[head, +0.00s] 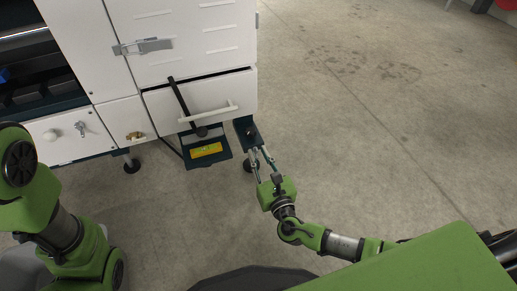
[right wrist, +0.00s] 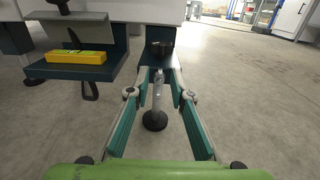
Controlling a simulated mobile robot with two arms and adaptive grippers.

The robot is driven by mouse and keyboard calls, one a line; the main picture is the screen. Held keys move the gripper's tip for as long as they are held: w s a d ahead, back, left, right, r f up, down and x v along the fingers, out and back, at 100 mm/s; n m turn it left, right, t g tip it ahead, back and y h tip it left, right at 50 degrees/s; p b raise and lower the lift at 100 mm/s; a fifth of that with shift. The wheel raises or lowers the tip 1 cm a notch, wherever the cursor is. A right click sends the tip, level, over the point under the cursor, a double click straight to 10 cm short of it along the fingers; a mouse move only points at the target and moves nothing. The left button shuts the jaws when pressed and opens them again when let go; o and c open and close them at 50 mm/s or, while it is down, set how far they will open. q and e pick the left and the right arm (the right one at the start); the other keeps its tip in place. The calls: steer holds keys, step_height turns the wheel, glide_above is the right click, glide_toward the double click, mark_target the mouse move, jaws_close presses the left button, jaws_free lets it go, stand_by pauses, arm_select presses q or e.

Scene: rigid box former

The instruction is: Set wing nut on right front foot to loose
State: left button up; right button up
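The machine's right front foot is a metal post (right wrist: 157,92) on a round black pad (right wrist: 155,121), under the dark corner bracket. The pad shows partly in the head view (head: 248,167). A small piece at the top of the post, between my fingertips, may be the wing nut; it is too small to tell its setting. My right gripper (head: 261,151) is low at this foot. In the right wrist view its open fingers (right wrist: 159,78) stand on either side of the post, with gaps visible. My left arm shows at the left, but its gripper is not in view.
A dark tray (head: 198,161) with a yellow block (head: 206,150) juts out left of the foot. A white drawer with a handle (head: 209,114) and a black lever (head: 182,100) are above. Another foot (head: 131,166) stands further left. The floor (head: 370,130) to the right is clear.

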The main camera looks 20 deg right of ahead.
jaws_close()
